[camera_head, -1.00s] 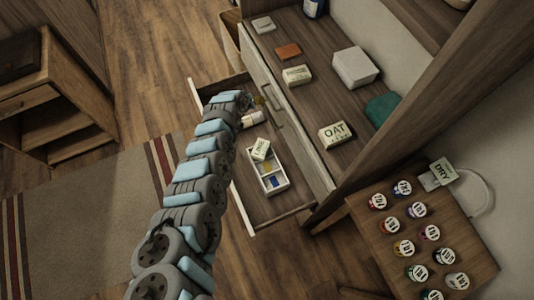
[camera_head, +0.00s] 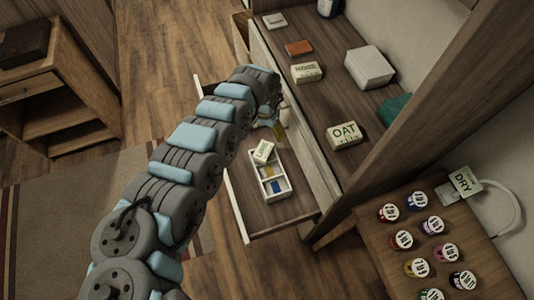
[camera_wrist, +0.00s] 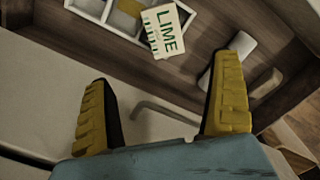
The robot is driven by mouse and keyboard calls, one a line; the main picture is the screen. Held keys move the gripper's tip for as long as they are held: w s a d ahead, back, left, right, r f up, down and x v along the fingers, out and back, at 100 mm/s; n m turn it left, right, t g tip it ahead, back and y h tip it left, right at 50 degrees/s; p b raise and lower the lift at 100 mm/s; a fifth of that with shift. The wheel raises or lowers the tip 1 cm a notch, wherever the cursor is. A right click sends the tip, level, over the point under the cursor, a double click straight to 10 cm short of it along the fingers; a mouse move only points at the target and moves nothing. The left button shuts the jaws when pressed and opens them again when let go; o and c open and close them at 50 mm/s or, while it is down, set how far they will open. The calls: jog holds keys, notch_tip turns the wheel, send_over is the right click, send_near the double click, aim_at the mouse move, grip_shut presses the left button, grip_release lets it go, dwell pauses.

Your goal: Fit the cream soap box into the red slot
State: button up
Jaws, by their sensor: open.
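A cream box labelled LIME (camera_head: 263,152) rests tilted on the far end of a white divided tray (camera_head: 286,193) in the open drawer. The LIME box (camera_wrist: 165,30) also shows large in the wrist view, over the edge of the tray (camera_wrist: 88,8). Yellow and blue show in the tray's compartments; no red slot is visible. Cream boxes labelled OAT (camera_head: 344,135) and ROSE (camera_head: 307,72) lie on the counter. My gripper (camera_wrist: 163,105) is open and empty, above the drawer's front edge and handle, apart from the LIME box.
The open drawer (camera_head: 262,212) also holds a white item (camera_wrist: 230,58) and a tan block (camera_wrist: 265,82). A white box (camera_head: 370,66), an orange-brown block (camera_head: 299,48) and a green item (camera_head: 394,108) are on the counter. Several labelled jars stand on a side table (camera_head: 375,245).

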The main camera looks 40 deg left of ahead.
aim_at(264, 150)
notch_tip(264, 150, down, 11)
jog(key=b, duration=0.2)
jog(key=shift+r+b, duration=0.1)
jog(key=shift+b, duration=0.25)
jog(key=shift+s+a+f+b, duration=0.1)
jog(key=shift+a+f+b, duration=0.1)
jog(key=shift+f+b, duration=0.9)
jog(key=shift+s+a+f+b, duration=0.15)
jog(key=shift+f+b, duration=0.3)
jog(key=shift+f, duration=1.2)
jog(key=c, duration=1.3)
